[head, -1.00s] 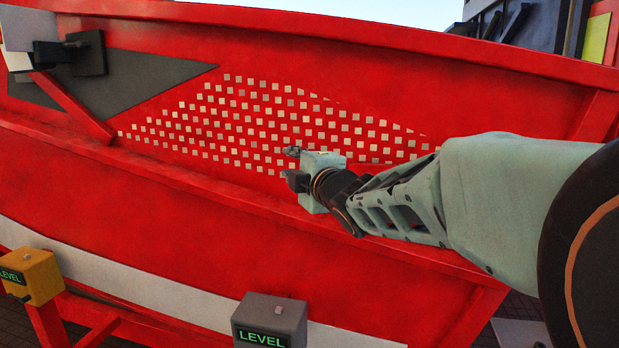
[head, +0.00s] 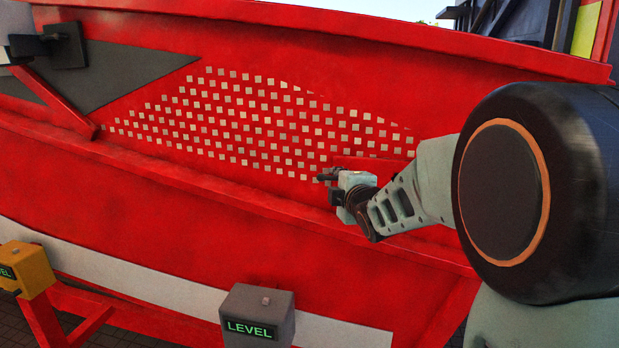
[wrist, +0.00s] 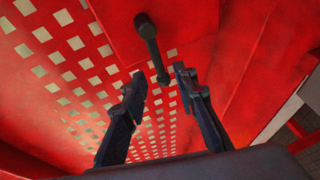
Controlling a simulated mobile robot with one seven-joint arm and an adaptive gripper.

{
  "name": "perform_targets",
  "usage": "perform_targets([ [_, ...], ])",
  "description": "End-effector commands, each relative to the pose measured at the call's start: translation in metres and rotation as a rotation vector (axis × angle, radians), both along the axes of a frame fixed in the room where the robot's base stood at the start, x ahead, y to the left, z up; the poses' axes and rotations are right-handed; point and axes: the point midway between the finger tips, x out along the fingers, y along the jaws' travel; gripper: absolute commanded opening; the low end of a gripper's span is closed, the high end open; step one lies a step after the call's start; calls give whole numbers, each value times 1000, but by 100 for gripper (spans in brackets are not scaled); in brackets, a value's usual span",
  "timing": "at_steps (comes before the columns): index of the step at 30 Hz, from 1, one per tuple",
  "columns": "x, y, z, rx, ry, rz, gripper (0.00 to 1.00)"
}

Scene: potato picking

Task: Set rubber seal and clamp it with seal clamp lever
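My gripper (head: 329,187) is in front of the perforated red panel in the head view. In the wrist view, the two dark fingers of my gripper (wrist: 158,82) are open with nothing held. A dark bar-shaped lever (wrist: 151,45), which looks like the clamp lever, stands out from a red box (wrist: 112,22). Its lower end appears in the gap between the fingertips, and no contact is clear. In the head view the lever is not distinguishable beside my gripper. I cannot pick out the rubber seal in either view.
The large red machine body (head: 230,225) with its pattern of pale squares (head: 255,120) fills the head view. A grey LEVEL box (head: 258,318) and a yellow LEVEL box (head: 25,268) stand in front, lower down. A black bracket (head: 62,45) sits at upper left.

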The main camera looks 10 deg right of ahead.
Motion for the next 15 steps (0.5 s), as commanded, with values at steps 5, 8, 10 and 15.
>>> perform_targets([
  [5, 23, 3, -2, 0, 1, 1, 26],
  [8, 31, 3, -4, 0, 0, 1, 26],
  [10, 35, 4, -6, 0, 0, 1, 26],
  [15, 39, 4, -7, -1, -1, 1, 26],
])
